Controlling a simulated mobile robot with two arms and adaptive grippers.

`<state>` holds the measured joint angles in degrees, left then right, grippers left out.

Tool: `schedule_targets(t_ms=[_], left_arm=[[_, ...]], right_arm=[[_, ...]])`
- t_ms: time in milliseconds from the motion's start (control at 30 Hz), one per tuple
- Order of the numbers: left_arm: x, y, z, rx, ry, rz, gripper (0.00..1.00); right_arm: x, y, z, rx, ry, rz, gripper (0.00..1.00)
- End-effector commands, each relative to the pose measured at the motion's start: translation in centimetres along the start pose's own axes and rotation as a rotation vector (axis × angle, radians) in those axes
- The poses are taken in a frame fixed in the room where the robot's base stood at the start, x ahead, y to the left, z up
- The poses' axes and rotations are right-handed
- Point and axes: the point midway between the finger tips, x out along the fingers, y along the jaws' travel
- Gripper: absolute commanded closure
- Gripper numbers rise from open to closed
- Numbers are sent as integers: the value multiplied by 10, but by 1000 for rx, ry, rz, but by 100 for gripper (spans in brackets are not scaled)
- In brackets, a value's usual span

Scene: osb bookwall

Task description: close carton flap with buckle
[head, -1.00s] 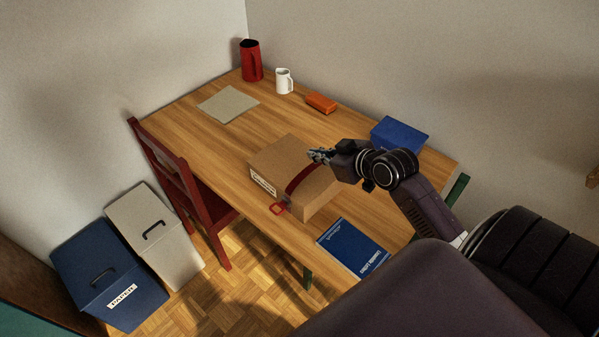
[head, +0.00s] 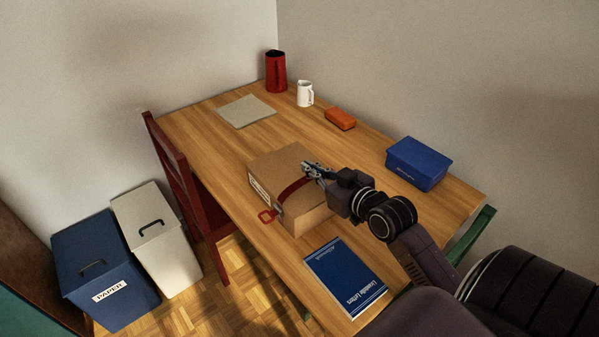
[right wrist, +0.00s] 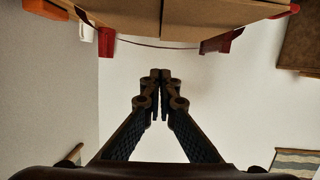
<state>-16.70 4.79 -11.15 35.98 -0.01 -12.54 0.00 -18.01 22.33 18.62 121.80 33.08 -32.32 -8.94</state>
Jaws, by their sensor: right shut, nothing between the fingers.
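The brown carton (head: 270,164) stands on the wooden table in the head view, its top looking flat. My left gripper is not in view.
A blue book (head: 344,276) lies right in front of the carton, and a blue box (head: 418,164) stands to its right. An orange block (head: 341,118), a white mug (head: 305,94), a red jug (head: 275,71) and a grey sheet (head: 246,111) are farther back. A red chair (head: 176,172) stands left.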

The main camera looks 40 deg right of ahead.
Motion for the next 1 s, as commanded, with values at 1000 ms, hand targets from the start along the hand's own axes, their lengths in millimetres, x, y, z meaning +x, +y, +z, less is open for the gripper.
schedule_targets(t_ms=[1000], left_arm=[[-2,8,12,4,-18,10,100]], right_arm=[[63,0,40,-1,-1,-1,100]])
